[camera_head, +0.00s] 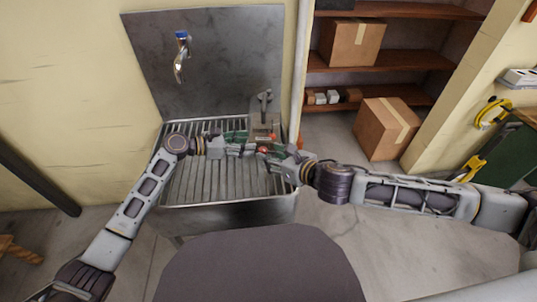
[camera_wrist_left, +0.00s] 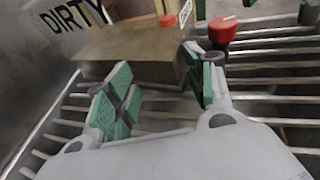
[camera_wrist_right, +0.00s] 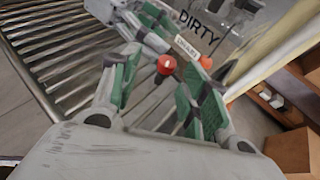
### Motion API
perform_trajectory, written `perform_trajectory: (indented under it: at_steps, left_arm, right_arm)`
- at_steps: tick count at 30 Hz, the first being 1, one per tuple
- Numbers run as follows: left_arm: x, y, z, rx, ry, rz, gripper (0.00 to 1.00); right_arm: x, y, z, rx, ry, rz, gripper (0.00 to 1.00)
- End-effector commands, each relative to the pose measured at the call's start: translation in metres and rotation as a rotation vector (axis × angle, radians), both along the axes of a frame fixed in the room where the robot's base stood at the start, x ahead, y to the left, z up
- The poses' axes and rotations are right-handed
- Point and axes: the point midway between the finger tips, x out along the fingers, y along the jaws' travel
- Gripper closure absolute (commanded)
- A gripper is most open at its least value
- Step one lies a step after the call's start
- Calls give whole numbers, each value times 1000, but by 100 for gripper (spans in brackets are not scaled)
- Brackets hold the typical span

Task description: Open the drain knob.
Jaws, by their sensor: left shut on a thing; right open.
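A red round knob, which looks like the drain knob (camera_wrist_right: 166,65), sits low at the front of a tan box (camera_wrist_left: 135,52) in the sink. It also shows in the left wrist view (camera_wrist_left: 222,29) and the head view (camera_head: 263,149). My left gripper (camera_wrist_left: 160,95) is at the box, left of the knob. Its green-padded fingers stand apart with the box beyond and between them; the exact contact is hard to see. My right gripper (camera_wrist_right: 160,95) is open, its fingers either side of the knob in its wrist view, apparently not touching it.
The sink (camera_head: 210,185) has a slatted metal floor. A smaller orange-red part (camera_wrist_left: 168,20) is on the box. A tap (camera_head: 181,58) hangs on the back panel. Shelves and a cardboard box (camera_head: 385,128) are at right.

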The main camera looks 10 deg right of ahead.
Motion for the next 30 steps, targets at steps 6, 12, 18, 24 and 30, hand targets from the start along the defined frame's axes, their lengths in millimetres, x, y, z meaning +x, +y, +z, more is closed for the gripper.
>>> perform_trajectory:
  at_steps: [6, 12, 18, 24, 30]
  left_arm:
    - [0, -1, 0, 0, 0, 0, 60]
    - [0, -1, 0, 0, 0, 0, 61]
    - [0, -1, -1, 0, 0, -1, 61]
    - [0, -1, -1, 1, 1, -1, 61]
    - [0, -1, -1, 1, 1, -1, 61]
  right_arm:
    - [-16, -10, 7, -1, 1, 0, 54]
    - [-29, -19, 13, -1, 1, 0, 54]
    - [-41, -27, 19, 1, 2, 0, 54]
    - [-49, -32, 24, 1, 1, 1, 54]
    - [-52, -33, 25, 2, 1, 2, 54]
